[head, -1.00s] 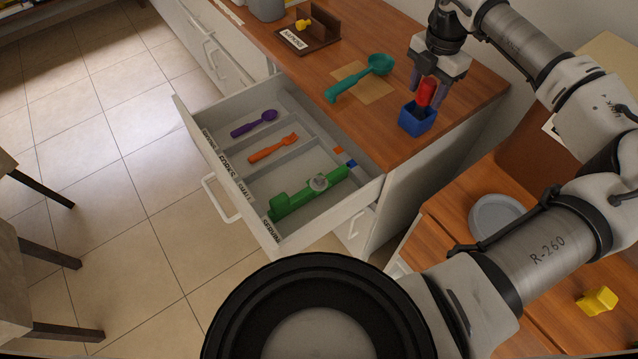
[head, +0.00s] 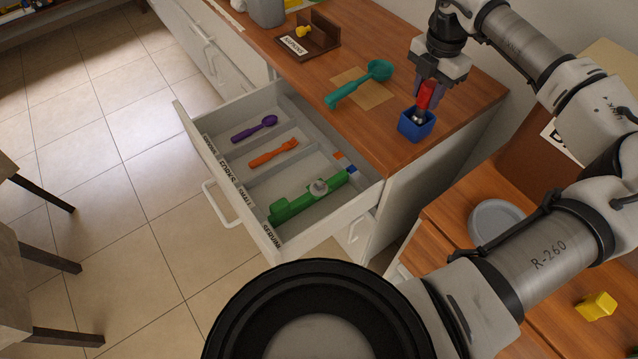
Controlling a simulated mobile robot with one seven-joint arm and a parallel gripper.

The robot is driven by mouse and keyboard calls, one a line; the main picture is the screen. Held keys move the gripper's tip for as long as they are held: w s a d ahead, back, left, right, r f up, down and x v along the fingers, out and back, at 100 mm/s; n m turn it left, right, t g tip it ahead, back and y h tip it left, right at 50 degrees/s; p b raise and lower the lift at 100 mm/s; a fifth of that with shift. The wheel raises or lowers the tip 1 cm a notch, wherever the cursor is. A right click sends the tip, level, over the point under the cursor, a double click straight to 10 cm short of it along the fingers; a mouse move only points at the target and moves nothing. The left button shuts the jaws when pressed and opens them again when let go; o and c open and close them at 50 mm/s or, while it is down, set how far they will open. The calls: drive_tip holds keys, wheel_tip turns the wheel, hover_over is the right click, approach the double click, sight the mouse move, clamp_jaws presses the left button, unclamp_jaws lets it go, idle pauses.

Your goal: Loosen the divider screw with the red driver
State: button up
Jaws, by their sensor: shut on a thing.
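The red driver (head: 427,95) stands upright in a blue holder (head: 416,125) near the counter's right front edge. Its grey lower part shows just above the holder's rim. My gripper (head: 429,92) is shut on the red handle from above. In the open drawer, a green divider (head: 300,201) lies across the front compartment. A round grey knob-like part, perhaps the divider screw (head: 319,187), sits on it; its details are too small to tell.
The open drawer (head: 262,240) also holds a purple spoon (head: 254,128) and an orange fork (head: 273,153). A teal ladle (head: 362,84) lies on a tan mat left of the holder. A brown napkin holder (head: 318,36) stands farther back. A grey plate (head: 497,220) and a yellow object (head: 596,305) are lower right.

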drive_tip(key=shift+r+p, duration=0.85)
drive_tip(key=shift+r, duration=1.2)
drive_tip(key=shift+r, duration=0.1)
